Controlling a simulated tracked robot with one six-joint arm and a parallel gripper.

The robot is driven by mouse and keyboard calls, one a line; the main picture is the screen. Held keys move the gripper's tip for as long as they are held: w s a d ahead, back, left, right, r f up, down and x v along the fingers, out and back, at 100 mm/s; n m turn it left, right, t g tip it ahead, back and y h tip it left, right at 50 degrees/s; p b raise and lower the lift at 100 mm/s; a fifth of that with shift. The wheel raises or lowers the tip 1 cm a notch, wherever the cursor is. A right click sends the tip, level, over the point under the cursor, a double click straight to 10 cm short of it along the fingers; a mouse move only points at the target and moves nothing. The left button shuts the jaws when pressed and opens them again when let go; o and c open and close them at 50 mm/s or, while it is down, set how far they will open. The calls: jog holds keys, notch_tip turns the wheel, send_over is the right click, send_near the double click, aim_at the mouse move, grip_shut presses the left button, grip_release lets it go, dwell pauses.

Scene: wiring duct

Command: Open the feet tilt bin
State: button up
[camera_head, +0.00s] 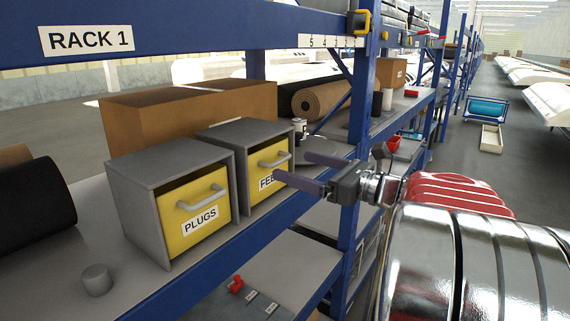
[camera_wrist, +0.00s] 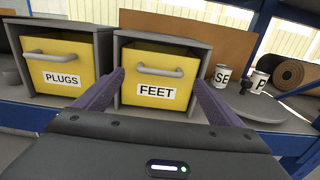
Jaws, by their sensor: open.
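The feet tilt bin (camera_wrist: 139,89) is a yellow bin with a grey bar handle (camera_wrist: 153,71) and a FEET label, set in a grey housing. It looks closed. It also shows in the head view (camera_head: 259,190), its label partly covered by my gripper. The plugs bin (camera_head: 197,208), yellow with a like handle, stands to its left and looks closed; it also shows in the wrist view (camera_wrist: 59,76). My gripper (camera_head: 291,168) is open and empty in front of the feet bin. In the wrist view its fingers (camera_wrist: 158,92) flank the bin front, apart from the handle.
Both housings stand on a grey shelf of the blue rack. Cardboard boxes (camera_head: 150,121) stand behind them. White cups (camera_wrist: 221,74) and a brown roll (camera_wrist: 289,71) are to the right. A blue upright (camera_head: 352,215) stands close by my gripper. A small grey cylinder (camera_head: 97,280) is at the front left.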

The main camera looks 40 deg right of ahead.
aim_at(283, 161)
jog(key=shift+x, duration=2.05)
jog(key=shift+c, duration=0.4)
